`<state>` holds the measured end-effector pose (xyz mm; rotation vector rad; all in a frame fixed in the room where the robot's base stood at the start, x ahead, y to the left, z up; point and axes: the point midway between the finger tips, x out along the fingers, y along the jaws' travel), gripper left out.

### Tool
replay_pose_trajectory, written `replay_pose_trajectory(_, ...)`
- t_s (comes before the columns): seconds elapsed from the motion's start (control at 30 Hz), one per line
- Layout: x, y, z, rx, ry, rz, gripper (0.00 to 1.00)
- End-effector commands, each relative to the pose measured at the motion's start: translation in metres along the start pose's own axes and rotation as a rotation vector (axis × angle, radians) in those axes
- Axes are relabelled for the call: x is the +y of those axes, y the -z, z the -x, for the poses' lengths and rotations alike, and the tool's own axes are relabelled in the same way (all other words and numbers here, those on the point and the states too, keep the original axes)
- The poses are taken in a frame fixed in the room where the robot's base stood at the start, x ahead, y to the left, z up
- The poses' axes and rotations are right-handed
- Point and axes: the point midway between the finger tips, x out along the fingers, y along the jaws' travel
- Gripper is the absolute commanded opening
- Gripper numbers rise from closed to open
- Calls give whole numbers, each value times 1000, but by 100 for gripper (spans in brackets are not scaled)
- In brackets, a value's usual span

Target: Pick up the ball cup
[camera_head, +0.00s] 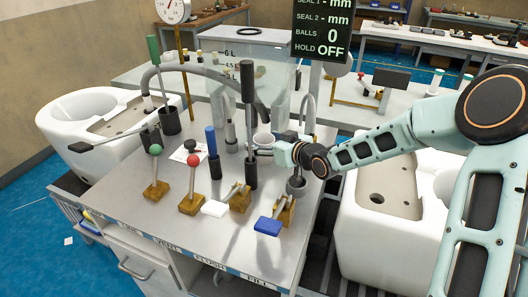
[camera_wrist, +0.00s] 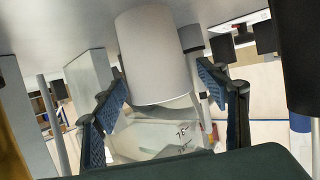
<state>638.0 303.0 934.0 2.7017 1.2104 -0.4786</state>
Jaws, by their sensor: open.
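The ball cup (camera_head: 263,140) appears as a small pale cup standing on the grey bench, just beyond my gripper (camera_head: 272,151) in the head view. In the wrist view the cup (camera_wrist: 155,55) is a plain white cylinder hanging from the upper edge, as the picture is upside down. My gripper (camera_wrist: 165,105) is open, with one dark ribbed finger on each side of the cup's lower end in the picture. I cannot tell whether either finger touches it. The cup's inside is hidden.
A tall dark-handled plunger (camera_head: 248,120) stands close left of my gripper. A grey cup-like holder (camera_head: 297,186) is below it. A clear tank (camera_head: 262,75) stands behind.

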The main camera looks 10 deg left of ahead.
Motion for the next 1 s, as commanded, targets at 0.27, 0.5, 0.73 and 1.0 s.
replay_pose_trajectory(0.27, 0, 0, 0, 0, 0, 0, 45)
replay_pose_trajectory(0.5, 0, 1, 0, 1, 0, 0, 20)
replay_pose_trajectory(0.73, 0, 3, 1, 2, 0, 1, 20)
replay_pose_trajectory(1.0, 1, 46, 17, 5, -2, 3, 20)
